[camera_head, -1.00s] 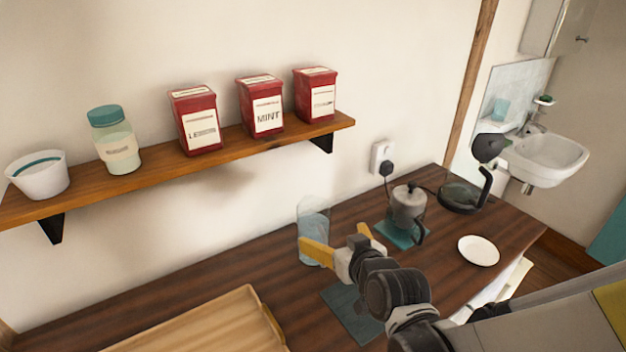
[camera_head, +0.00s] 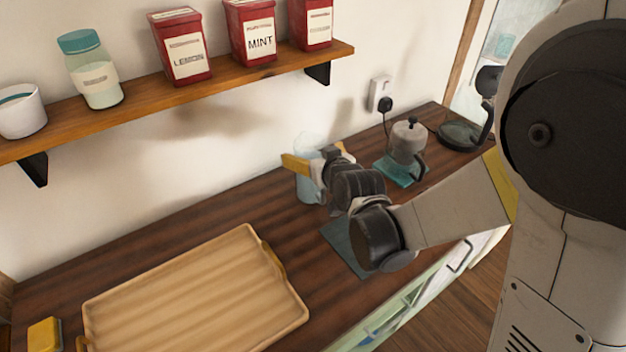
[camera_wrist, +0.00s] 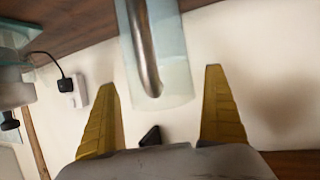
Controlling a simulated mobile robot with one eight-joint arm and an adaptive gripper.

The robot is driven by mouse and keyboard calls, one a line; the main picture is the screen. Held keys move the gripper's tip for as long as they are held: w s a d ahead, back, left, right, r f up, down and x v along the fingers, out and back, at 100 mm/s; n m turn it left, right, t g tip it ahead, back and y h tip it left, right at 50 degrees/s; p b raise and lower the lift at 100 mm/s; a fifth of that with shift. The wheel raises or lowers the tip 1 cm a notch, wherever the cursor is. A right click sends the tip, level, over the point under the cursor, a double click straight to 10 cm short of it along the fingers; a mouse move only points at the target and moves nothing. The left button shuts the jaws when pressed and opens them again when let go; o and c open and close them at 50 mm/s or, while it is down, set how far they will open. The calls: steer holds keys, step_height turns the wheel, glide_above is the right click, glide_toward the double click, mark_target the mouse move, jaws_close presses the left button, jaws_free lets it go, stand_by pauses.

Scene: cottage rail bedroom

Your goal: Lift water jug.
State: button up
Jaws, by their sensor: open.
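The water jug (camera_head: 306,186) is a clear, pale-blue glass vessel standing upright on the dark wooden counter near the wall. My gripper (camera_head: 313,156) is open in front of it and partly hides it. In the wrist view, the jug (camera_wrist: 178,60) lies between the two spread yellow fingers of my gripper (camera_wrist: 160,78), which appears empty. A curved grey bar (camera_wrist: 146,50), perhaps the jug's handle, runs along the glass. Clear gaps show on both sides between the fingers and the jug. I cannot tell how deep the jug reaches between them.
A wooden tray (camera_head: 190,300) lies at the left of the counter. A dark mat (camera_head: 345,248) lies below my wrist. A grey pot (camera_head: 407,142) stands on a teal mat to the right, near a wall socket (camera_head: 380,95). A shelf (camera_head: 235,82) with tins runs above.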

steer(key=shift+r, duration=0.1)
steer(key=c, duration=1.4)
steer(key=shift+r, duration=0.2)
steer(key=shift+c, duration=0.2)
